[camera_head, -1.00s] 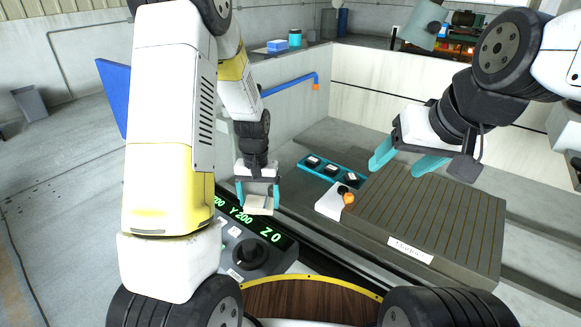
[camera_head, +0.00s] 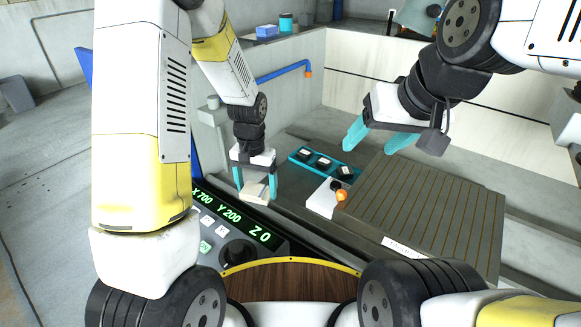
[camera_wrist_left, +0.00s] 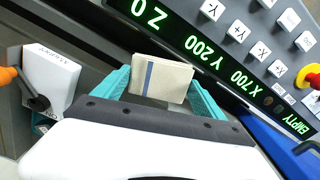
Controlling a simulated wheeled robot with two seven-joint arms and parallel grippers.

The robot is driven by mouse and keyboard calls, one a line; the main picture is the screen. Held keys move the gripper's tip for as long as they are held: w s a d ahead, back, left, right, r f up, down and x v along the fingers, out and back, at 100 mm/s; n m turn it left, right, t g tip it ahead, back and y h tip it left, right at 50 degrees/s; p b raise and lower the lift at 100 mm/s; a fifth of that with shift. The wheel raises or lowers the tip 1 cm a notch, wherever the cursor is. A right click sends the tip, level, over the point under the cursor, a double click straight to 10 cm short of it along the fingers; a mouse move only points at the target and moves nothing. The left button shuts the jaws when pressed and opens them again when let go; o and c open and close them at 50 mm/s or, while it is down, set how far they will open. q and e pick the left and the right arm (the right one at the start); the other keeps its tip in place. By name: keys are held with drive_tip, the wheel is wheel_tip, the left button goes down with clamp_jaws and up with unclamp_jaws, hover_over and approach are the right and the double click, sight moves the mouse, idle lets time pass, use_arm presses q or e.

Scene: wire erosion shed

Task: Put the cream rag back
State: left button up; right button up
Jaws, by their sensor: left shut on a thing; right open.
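My left gripper (camera_head: 255,182) is shut on a folded cream rag (camera_head: 256,192) and holds it beside the green-digit display, on its far side. In the left wrist view the cream rag (camera_wrist_left: 160,78) has a dark blue stripe and sits between the teal fingers of the left gripper (camera_wrist_left: 162,90). Whether the rag touches anything beneath it I cannot tell. My right gripper (camera_head: 382,138) is open and empty above the far side of the slotted table.
A control panel with a green display (camera_head: 232,213) is at the front. A teal tray (camera_head: 297,153) with dark pieces lies behind a white block with an orange knob (camera_head: 341,196). The slotted grey table (camera_head: 425,208) is bare. Blue and teal items (camera_head: 286,23) stand on the back ledge.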

use_arm(q)
drive_tip(key=s+d+r+m, duration=0.3)
drive_tip(key=s+d+m, duration=0.45)
drive_tip(key=d, duration=0.35)
hover_over(291, 182)
drive_tip(key=shift+f+m, duration=0.35)
drive_tip(key=shift+f, duration=0.45)
drive_tip(key=shift+w, duration=0.1)
drive_tip(key=shift+f, duration=1.75)
drive_tip(key=shift+f, duration=0.2)
drive_tip(key=o, duration=1.3)
drive_tip(key=shift+c, duration=0.2)
